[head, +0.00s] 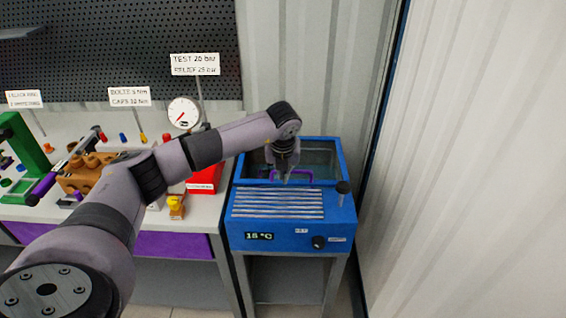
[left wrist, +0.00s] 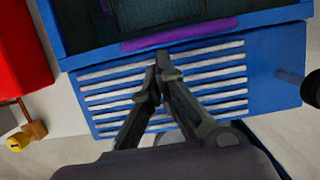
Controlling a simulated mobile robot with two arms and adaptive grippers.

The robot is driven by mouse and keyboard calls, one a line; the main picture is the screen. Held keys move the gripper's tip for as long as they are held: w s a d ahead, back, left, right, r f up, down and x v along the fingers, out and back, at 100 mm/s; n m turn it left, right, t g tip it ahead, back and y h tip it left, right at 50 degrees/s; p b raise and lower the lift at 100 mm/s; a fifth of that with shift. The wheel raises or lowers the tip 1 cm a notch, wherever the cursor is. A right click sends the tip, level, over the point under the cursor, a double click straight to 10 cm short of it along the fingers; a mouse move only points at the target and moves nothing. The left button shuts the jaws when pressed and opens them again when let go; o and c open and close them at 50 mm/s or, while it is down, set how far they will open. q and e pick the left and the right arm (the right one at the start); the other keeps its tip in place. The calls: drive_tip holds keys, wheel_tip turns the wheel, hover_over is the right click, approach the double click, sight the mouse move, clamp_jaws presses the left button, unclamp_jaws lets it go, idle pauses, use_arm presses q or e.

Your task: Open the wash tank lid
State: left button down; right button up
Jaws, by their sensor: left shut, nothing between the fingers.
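The blue wash tank (head: 340,215) stands at the right end of the bench. A purple handle (head: 305,175) shows at the front of its dark upper opening, and as a purple bar in the left wrist view (left wrist: 190,34). The dark surface behind it may be a lid or the basin; I cannot tell which. My left gripper (head: 285,179) points down beside the handle, partly hiding it. In the left wrist view its fingertips (left wrist: 162,62) are together and empty, over the slats just short of the bar. My right gripper is not in view.
White slats (head: 278,204) cover the tank's front top. A black knob on a post (head: 342,188) stands at its right. A red box (head: 204,176) and a yellow fitting (head: 176,206) are on the bench to the left. A corrugated wall (head: 470,160) is close on the right.

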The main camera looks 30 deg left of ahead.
use_arm(q)
drive_tip(key=shift+x, duration=1.45)
